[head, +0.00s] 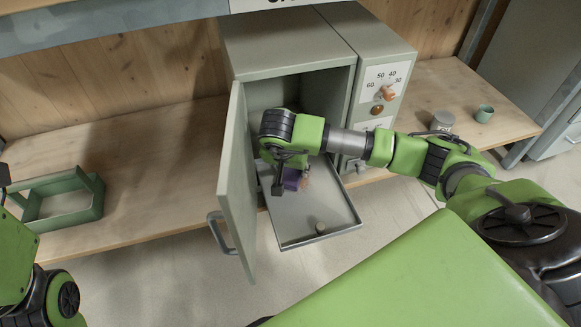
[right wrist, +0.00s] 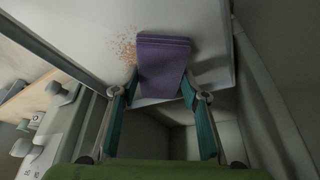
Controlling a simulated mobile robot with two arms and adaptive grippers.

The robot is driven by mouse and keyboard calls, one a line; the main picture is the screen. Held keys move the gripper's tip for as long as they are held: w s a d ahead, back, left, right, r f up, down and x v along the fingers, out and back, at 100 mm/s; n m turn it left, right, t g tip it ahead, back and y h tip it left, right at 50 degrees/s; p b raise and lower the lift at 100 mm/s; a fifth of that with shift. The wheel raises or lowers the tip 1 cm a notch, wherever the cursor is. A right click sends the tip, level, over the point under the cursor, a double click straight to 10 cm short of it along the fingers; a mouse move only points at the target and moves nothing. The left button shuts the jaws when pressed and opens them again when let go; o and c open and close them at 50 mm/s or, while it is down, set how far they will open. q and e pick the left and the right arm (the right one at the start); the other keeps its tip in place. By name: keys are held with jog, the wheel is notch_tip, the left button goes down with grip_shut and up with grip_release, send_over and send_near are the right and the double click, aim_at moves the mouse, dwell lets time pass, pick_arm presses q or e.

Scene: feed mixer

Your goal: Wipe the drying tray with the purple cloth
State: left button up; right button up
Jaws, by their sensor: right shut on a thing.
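The drying tray (head: 335,208) is a pale, shallow metal tray sticking out of the front of an open grey-green cabinet. The purple cloth (head: 292,178) is a folded block between the fingers of my right gripper (head: 285,181), over the tray's inner left part. In the right wrist view the cloth (right wrist: 163,62) is held between both fingers, with its far end against or just above the tray (right wrist: 212,45); I cannot tell contact. Orange-brown crumbs (right wrist: 124,48) lie on the tray beside the cloth. Only a dark bit of what seems my left gripper shows at the left edge.
The cabinet door (head: 236,180) stands open left of the tray. A dial panel (head: 385,85) is on the cabinet's right. A green open carrier (head: 62,215) stands on the bench at left. A grey can (head: 443,121) and a green cup (head: 484,113) stand at right.

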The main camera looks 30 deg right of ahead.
jog(key=shift+s+d+f, duration=0.1)
jog(key=shift+s+d, duration=0.15)
jog(key=shift+d, duration=0.55)
jog(key=shift+s+d, duration=0.25)
jog(key=shift+d, duration=0.5)
